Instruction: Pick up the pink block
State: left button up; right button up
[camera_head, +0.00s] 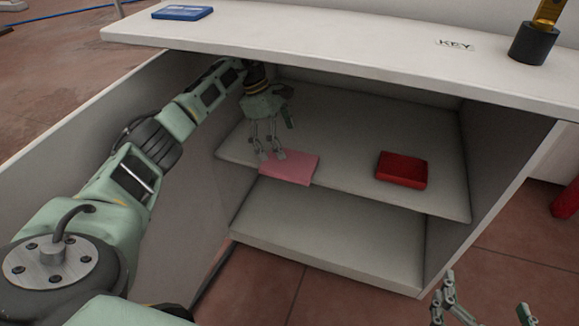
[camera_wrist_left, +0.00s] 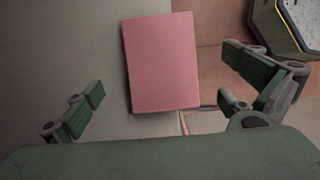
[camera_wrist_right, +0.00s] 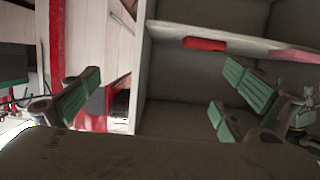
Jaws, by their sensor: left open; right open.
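The pink block (camera_head: 291,168) is a flat slab lying on the cabinet's upper inner shelf, at its front edge and partly overhanging. My left gripper (camera_head: 272,156) is inside the cabinet, at the block's left back side in the head view. In the left wrist view the block (camera_wrist_left: 162,62) lies ahead, between the two open fingers (camera_wrist_left: 165,100), with nothing held. My right gripper (camera_head: 482,314) is at the lower right of the head view, outside the cabinet. Its fingers (camera_wrist_right: 160,95) are open and empty in the right wrist view.
A red block (camera_head: 402,169) lies to the right on the same shelf (camera_head: 345,130); it also shows in the right wrist view (camera_wrist_right: 204,44). The countertop (camera_head: 330,45) above the shelf carries a blue box (camera_head: 182,13) and a dark cup (camera_head: 533,44). The lower shelf (camera_head: 330,230) is bare.

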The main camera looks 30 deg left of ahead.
aim_at(292, 162)
pick_arm(q)
jog(key=shift+x, duration=1.1)
jog(key=b+x, duration=0.1)
jog(key=x, duration=0.3)
jog(key=shift+d+f+b, duration=0.15)
jog(key=shift+f+b, duration=0.1)
jog(key=shift+b, duration=0.15)
pick_arm(e)
notch_tip(292, 162, up, 9)
jog(key=w+a+t+y, duration=0.1)
jog(key=t, duration=0.4)
jog(key=shift+w+a+y, duration=0.2)
jog(key=shift+a+y, duration=0.15)
jog(key=shift+y, duration=0.05)
pick_arm(q)
jog(key=shift+c, duration=0.4)
pick_arm(e)
jog(key=shift+r, duration=0.1)
pick_arm(q)
jog(key=c, duration=1.1)
